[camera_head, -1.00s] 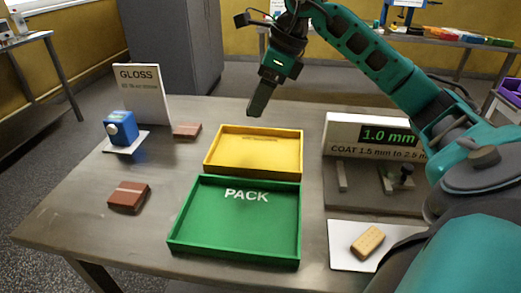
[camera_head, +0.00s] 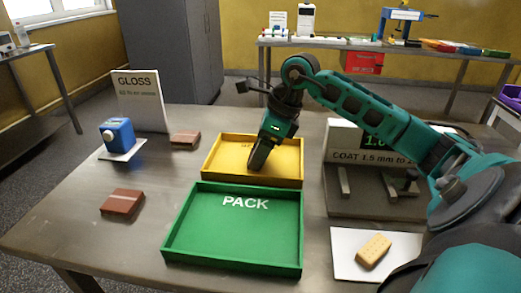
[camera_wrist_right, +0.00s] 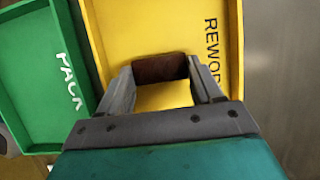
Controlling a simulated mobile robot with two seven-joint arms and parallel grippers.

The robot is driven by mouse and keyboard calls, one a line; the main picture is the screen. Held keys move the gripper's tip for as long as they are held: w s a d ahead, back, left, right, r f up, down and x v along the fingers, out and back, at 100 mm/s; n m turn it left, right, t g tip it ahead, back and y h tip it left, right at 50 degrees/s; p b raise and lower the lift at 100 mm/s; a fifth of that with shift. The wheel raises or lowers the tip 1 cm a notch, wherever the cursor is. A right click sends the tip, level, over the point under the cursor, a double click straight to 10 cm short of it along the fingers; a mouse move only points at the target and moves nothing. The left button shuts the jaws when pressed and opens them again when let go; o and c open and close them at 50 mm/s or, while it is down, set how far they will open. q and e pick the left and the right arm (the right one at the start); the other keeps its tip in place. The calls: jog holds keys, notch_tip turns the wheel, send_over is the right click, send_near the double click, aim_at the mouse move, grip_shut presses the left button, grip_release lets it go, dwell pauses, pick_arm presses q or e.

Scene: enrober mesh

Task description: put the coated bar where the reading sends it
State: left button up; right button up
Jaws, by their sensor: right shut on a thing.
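My right gripper (camera_head: 254,166) is low over the yellow tray (camera_head: 294,147), fingers pointing down. In the right wrist view it is shut on a dark brown coated bar (camera_wrist_right: 160,67), held between the fingertips over the yellow tray floor. The wrist view shows the tray's partly covered lettering "REWOR". Whether the bar touches the floor I cannot tell. The green tray (camera_head: 235,239) marked PACK is empty, in front of the yellow one. The gauge panel (camera_head: 340,137) reads "COAT 1.5 mm to"; its green reading is mostly hidden behind my right arm. My left gripper is not in view.
Two brown bars lie on the table, one at front left (camera_head: 122,203) and one further back (camera_head: 185,140). A blue device (camera_head: 118,133) stands before the GLOSS sign (camera_head: 140,103). A biscuit (camera_head: 373,251) lies on a white card (camera_head: 345,245) at front right.

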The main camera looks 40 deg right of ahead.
jog(key=shift+f, duration=0.1)
jog(key=o, duration=0.8)
jog(key=shift+r, duration=0.3)
jog(key=p+v, duration=0.1)
jog(key=v, duration=1)
jog(key=shift+s+d+r, duration=0.15)
jog(key=shift+r, duration=0.15)
